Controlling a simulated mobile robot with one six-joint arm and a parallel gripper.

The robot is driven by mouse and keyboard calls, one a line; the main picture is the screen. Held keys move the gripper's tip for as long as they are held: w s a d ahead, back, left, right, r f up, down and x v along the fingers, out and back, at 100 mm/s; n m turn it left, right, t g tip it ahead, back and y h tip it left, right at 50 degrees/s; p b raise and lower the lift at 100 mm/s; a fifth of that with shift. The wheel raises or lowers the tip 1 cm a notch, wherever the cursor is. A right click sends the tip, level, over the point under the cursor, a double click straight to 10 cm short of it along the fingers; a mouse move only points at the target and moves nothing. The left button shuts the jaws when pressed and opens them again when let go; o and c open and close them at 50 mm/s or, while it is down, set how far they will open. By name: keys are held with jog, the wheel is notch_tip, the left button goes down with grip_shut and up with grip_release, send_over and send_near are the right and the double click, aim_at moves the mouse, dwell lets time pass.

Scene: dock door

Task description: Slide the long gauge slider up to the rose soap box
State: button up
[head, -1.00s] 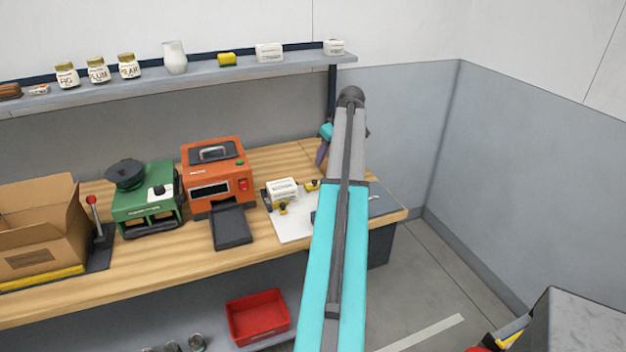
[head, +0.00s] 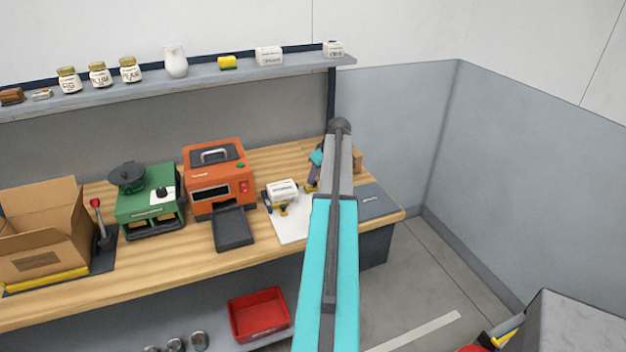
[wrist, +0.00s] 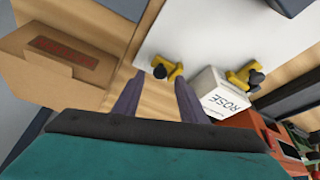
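The white rose soap box (wrist: 220,98) stands on a white board (wrist: 200,28); the box also shows in the head view (head: 283,188). One yellow slider with a dark knob (wrist: 166,70) is left of the box in the wrist view, a small gap away. Another yellow slider (wrist: 244,76) is close to the box's other side. I cannot tell which slider is the long one. My gripper (wrist: 158,78) is open, its purple fingers apart, with the left slider just beyond and between the tips. No grip on it shows. In the head view my gripper (head: 313,187) is low by the board, partly hidden by my arm.
A brown cardboard box (wrist: 55,72) is left of my fingers in the wrist view. An orange machine (head: 218,180) and a green machine (head: 150,205) stand farther left on the wooden bench. A dark grey plate (head: 378,201) lies at the bench's right end.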

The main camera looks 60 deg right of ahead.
jog(key=shift+x, duration=1.05)
jog(key=shift+c, duration=0.4)
grip_shut()
